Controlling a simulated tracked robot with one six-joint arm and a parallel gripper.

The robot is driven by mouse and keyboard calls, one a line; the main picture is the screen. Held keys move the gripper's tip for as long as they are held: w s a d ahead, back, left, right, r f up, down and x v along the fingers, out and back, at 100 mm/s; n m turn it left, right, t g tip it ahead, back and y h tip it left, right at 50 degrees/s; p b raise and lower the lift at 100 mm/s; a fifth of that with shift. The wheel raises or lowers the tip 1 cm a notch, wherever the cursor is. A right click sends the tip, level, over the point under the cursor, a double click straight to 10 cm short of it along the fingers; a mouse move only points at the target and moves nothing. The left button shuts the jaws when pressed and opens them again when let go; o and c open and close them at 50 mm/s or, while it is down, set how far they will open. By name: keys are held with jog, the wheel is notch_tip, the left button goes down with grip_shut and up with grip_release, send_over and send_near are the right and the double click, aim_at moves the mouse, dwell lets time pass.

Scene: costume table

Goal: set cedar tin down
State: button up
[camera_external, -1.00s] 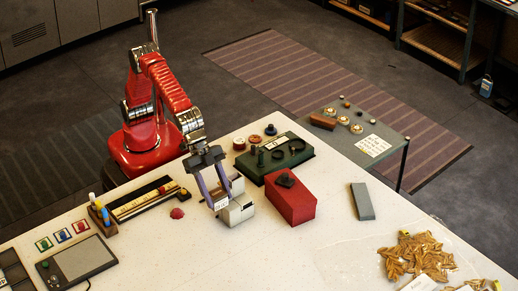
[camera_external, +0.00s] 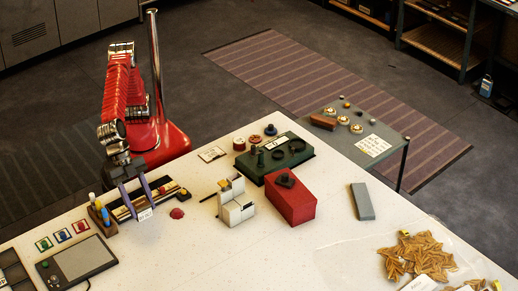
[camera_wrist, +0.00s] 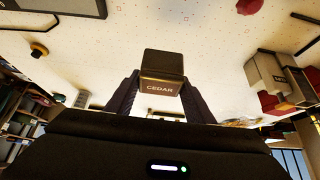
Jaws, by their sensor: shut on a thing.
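The cedar tin (camera_wrist: 162,85) is a small dark box marked CEDAR, held between both fingers of my gripper (camera_wrist: 160,88) in the wrist view. In the external view my gripper (camera_external: 144,210) points down near the front of the long black-and-yellow tray (camera_external: 160,188), at the table's left. A small pale patch shows between its fingertips there; the tin's body is hard to make out. I cannot tell whether the tin touches anything below it.
A rack of colored pegs (camera_external: 101,214) stands just left of my gripper, and a red lump (camera_external: 177,213) lies to its right. A white dispenser (camera_external: 236,207) and a red box (camera_external: 291,202) stand further right. The table front between the tablet (camera_external: 78,259) and dispenser is clear.

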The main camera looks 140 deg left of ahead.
aim_at(145, 218)
jog(key=shift+w+f, duration=0.1)
jog(key=shift+f, duration=1.65)
jog(key=shift+f, duration=3.1)
jog(key=shift+f, duration=1.9)
jog(key=shift+f, duration=0.1)
jog(key=o, duration=1.1)
